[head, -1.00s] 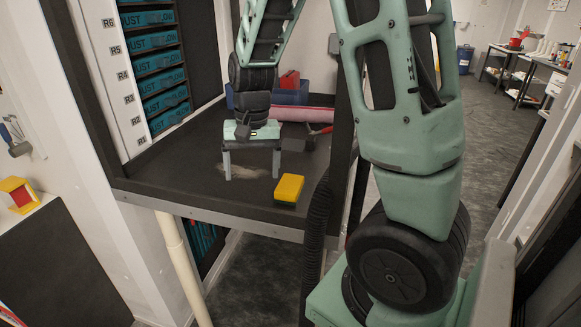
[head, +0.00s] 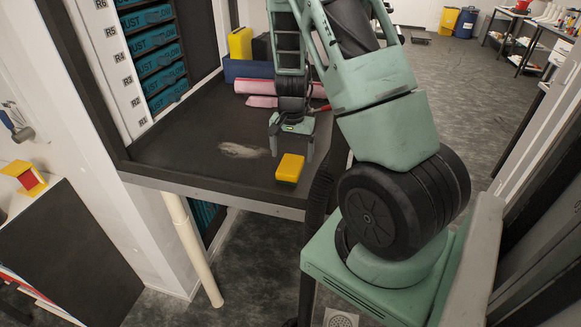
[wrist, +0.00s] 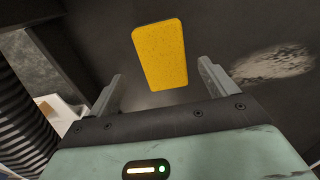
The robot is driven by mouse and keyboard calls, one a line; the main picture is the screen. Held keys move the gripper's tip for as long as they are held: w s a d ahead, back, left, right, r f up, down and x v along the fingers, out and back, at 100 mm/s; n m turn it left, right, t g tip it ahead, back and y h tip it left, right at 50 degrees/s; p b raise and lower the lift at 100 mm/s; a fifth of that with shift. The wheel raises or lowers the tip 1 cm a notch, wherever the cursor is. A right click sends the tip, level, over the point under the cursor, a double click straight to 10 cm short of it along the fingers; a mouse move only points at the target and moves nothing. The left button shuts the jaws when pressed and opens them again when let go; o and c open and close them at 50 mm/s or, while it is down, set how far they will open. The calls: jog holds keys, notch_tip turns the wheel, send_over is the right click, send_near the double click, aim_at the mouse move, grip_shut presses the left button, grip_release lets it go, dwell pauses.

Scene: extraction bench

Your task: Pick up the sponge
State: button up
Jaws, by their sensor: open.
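The yellow sponge (head: 289,168) lies flat near the front edge of the dark bench top, toward its right side. It also shows in the wrist view (wrist: 161,55), ahead of the fingers and roughly between their lines. My gripper (head: 291,157) is open and empty, with its two fingers pointing down just behind the sponge. In the wrist view the fingers stand wide apart on either side (wrist: 160,88), and neither touches the sponge.
A pale dust patch (head: 243,150) lies on the bench top (head: 190,155) left of the sponge. A pink roll (head: 254,86), a blue bin (head: 240,69) and a yellow case (head: 240,43) stand at the back. A black ribbed hose (wrist: 22,125) runs close by at the right front.

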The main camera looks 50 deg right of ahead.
aim_at(290, 164)
jog(key=shift+w+f+p, duration=0.15)
jog(key=shift+f+p, duration=0.45)
jog(key=shift+f, duration=0.8)
jog(key=shift+w+f+p, duration=0.1)
jog(key=shift+f+p, duration=0.45)
jog(key=shift+f, duration=0.85)
jog(key=c, duration=1.1)
